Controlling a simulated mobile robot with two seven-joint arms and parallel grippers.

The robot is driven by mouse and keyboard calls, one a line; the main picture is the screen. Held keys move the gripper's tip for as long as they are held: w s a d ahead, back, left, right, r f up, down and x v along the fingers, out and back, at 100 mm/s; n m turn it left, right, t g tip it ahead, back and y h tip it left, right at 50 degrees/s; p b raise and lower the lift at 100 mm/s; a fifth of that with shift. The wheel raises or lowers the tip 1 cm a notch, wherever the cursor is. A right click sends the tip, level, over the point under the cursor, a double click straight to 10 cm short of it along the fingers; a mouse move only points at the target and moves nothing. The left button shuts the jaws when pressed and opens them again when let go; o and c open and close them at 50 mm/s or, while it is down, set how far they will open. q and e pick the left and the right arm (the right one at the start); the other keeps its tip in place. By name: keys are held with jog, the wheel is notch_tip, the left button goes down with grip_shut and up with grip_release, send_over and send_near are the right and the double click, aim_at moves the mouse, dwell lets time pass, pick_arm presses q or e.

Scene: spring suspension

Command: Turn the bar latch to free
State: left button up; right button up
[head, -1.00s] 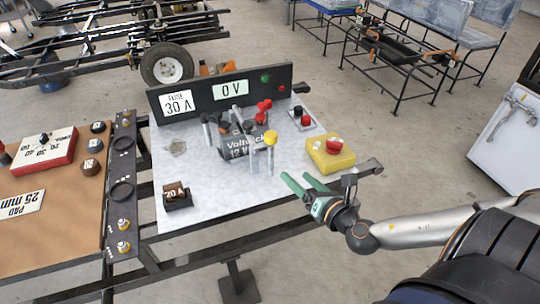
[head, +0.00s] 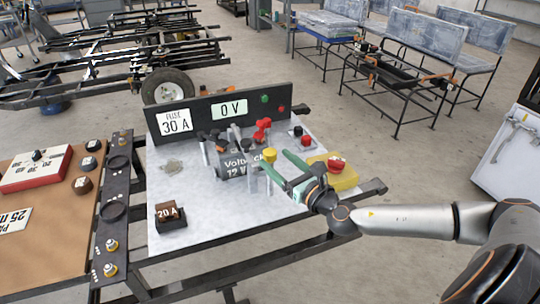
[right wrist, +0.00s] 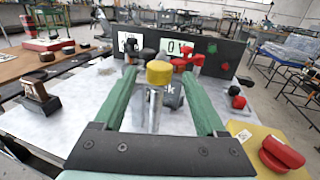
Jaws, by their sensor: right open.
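A dark battery (head: 236,166) marked 12 V stands on the pale metal tabletop. A metal post with a yellow cap (head: 269,155) stands at its right front; I take this for the bar latch's handle, but cannot clearly make out the bar. My right gripper (head: 277,162) has green fingers, spread open, pointing at the post. In the right wrist view the yellow cap (right wrist: 159,73) shows between the open fingers, with no clear contact. The post partly hides the battery there. My left gripper is not in view.
A yellow box with a red button (head: 336,165) sits right beside my right gripper. Red and black terminals (head: 298,131) are behind. A panel (head: 225,110) reading 0 V closes off the back. A 20 A fuse block (head: 170,216) sits front left; the tabletop's front middle is clear.

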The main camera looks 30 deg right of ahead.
aim_at(274, 158)
jog(key=shift+w, duration=1.9)
grip_shut()
